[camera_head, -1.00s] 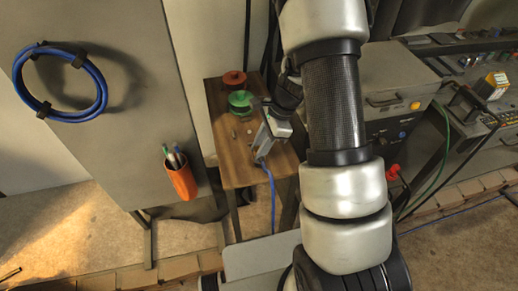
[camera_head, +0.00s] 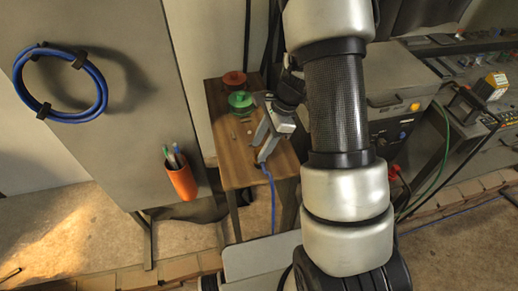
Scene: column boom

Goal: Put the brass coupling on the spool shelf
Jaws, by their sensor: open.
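The wooden shelf (camera_head: 238,166) stands left of my arm, with a red spool (camera_head: 234,78) and a green spool (camera_head: 240,101) near its back. I take it for the spool shelf. My gripper (camera_head: 259,130) is over the shelf, just right of and in front of the green spool. Its fingers are spread apart, and I see nothing held between them. I cannot pick out the brass coupling for certain. A small pale spot (camera_head: 246,119) shows on the shelf just below the green spool, too small to identify.
A blue cable (camera_head: 271,190) hangs over the shelf's front right. A panel (camera_head: 95,130) at left carries a blue cable coil (camera_head: 60,82) and an orange pen holder (camera_head: 181,182). A grey equipment box (camera_head: 398,82) and workbench stand at right. The shelf's front left is bare.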

